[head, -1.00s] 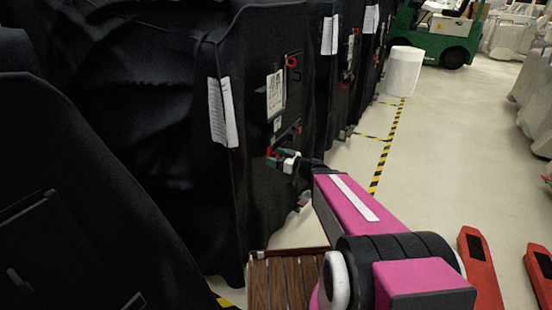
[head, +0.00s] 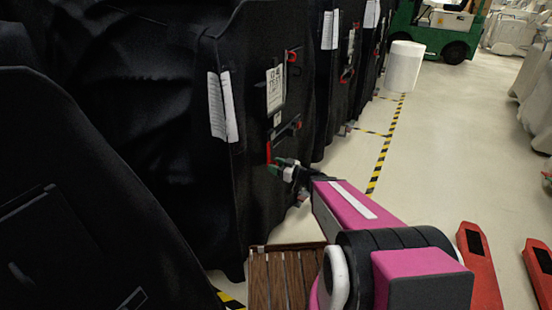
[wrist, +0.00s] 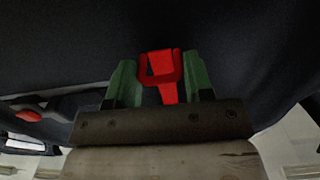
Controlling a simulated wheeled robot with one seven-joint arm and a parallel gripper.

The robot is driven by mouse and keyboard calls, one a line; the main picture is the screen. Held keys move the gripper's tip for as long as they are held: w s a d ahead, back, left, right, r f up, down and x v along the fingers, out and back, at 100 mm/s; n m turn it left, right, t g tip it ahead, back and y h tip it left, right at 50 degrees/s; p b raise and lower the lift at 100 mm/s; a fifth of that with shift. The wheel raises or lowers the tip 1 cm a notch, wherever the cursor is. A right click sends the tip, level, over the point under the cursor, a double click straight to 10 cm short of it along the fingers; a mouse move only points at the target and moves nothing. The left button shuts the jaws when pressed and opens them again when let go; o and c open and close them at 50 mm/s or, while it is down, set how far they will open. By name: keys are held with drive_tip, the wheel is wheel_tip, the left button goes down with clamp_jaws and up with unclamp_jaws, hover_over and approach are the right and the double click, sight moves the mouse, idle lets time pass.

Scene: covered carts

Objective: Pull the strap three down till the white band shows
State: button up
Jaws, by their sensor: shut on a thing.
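A red strap (head: 269,151) hangs as a short vertical strip on the side of the nearest covered cart, below a red-ended slot. My gripper (head: 276,169) is at its lower end, close to the black cover. In the wrist view, a red loop (wrist: 161,70) with a red tail sits between the green fingers of my gripper (wrist: 160,62), which is shut on it. I see no white band on the strap in either view. I cannot read which number this strap bears.
The black cart cover (head: 236,200) carries paper sheets (head: 222,107) and a label (head: 275,88). A red fitting (head: 292,56) sits higher up. More covered carts stand behind. Red forks (head: 480,265) lie at lower right; the pale floor (head: 430,160) is clear.

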wheel_tip(320, 180, down, 4)
drive_tip(key=shift+r, duration=0.1)
drive_tip(key=o, duration=1.3)
drive_tip(key=shift+c, duration=0.2)
drive_tip(key=v, duration=1)
drive_tip(key=shift+s+d, duration=0.25)
drive_tip(key=shift+d, duration=0.1)
